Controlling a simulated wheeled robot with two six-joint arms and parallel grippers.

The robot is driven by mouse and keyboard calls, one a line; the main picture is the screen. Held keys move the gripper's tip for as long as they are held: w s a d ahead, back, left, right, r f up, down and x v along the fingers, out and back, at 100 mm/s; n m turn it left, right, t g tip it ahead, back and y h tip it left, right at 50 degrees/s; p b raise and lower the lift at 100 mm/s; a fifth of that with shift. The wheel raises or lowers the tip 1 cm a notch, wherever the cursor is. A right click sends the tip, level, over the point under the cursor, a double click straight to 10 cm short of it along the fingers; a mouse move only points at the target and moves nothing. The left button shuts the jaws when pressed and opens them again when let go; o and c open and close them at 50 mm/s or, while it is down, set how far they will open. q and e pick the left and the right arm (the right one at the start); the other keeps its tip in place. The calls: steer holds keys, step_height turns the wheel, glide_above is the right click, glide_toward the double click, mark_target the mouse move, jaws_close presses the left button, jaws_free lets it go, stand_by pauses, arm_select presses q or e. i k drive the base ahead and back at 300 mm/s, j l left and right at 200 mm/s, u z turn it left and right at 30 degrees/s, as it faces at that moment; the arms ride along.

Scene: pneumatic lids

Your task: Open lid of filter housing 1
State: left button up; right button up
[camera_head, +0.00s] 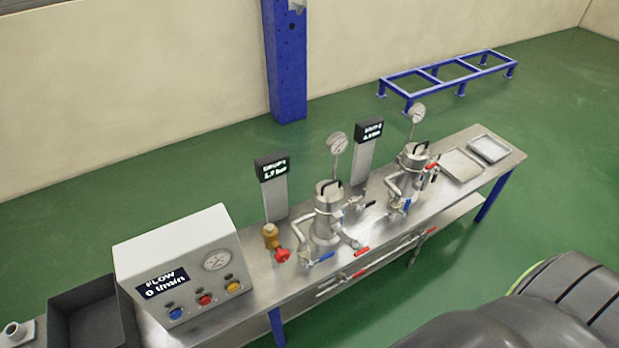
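Two steel filter housings stand on the bench, the nearer one (327,215) at the middle and the farther one (413,172) to its right. Each has a closed-looking round lid with a black handle, the nearer handle (328,185) and the farther handle (416,148). A display post (273,185) stands left of the nearer housing and another display (369,131) stands behind, between the two. Their small text is hard to read, so I cannot be sure which housing is number 1. Neither of my grippers is in view.
A control box (190,262) reading FLOW 0 l/min, with a gauge and coloured buttons, stands at the left. Pipes with red and blue valve handles surround the housings. A brass valve with a red knob (282,254) is near the post. Trays (489,148) lie at the bench's right end.

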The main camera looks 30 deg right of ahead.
mark_target(328, 200)
steer(key=j+z, duration=0.15)
steer(key=z, duration=1.2)
